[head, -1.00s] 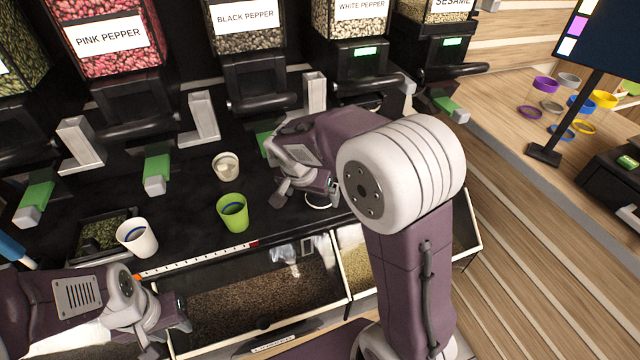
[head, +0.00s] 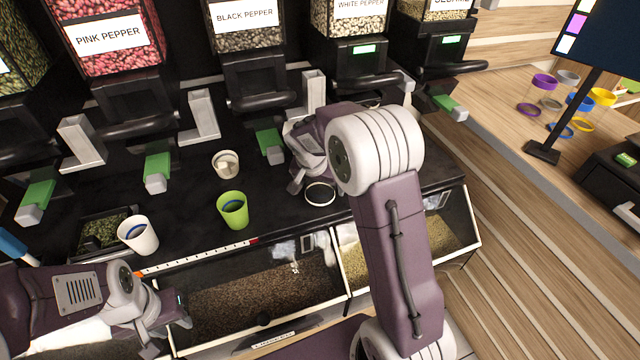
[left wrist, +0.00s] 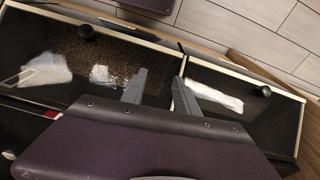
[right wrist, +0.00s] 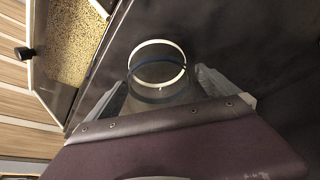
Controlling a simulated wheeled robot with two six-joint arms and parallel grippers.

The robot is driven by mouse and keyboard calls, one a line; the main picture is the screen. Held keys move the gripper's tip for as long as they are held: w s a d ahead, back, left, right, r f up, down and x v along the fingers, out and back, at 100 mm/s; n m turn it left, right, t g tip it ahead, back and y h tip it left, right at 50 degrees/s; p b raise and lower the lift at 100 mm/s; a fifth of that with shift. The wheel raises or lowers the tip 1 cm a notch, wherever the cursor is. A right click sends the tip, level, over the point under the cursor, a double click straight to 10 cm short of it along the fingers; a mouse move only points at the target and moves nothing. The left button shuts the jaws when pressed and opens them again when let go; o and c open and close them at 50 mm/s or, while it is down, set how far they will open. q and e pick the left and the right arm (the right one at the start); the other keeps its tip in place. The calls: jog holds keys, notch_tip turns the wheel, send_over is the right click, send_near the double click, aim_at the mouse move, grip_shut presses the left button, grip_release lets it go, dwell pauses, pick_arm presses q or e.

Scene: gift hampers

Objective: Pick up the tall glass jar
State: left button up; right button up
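The tall glass jar is clear with a pale rim (head: 320,194) and stands on the black counter at the right of the head view. In the right wrist view the jar (right wrist: 158,68) shows its pale ring opening and a dark band below it. My right gripper (right wrist: 162,92) is open, with one finger on each side of the jar and small gaps visible between. In the head view my right arm partly hides that gripper (head: 306,182). My left gripper (left wrist: 158,82) is open and empty over the front bins; it shows at the lower left in the head view (head: 172,325).
A green cup (head: 232,210), a white cup (head: 138,236) and a small cream cup (head: 226,164) stand left of the jar. Dispensers with green-tipped levers (head: 270,146) line the back. Open bins of spice (head: 265,290) lie in front.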

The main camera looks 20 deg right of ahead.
jog(key=c, duration=1.5)
jog(key=shift+r, duration=0.1)
jog(key=shift+r, duration=0.25)
jog(key=v, duration=0.2)
jog(key=shift+r, duration=0.45)
jog(key=s+a, duration=0.3)
jog(key=s, duration=0.1)
jog(key=s+a+b, duration=0.1)
jog(key=s+a, duration=0.3)
jog(key=s+a+b, duration=0.1)
jog(key=s+a, duration=0.3)
jog(key=s, duration=0.1)
jog(key=shift+a, duration=0.25)
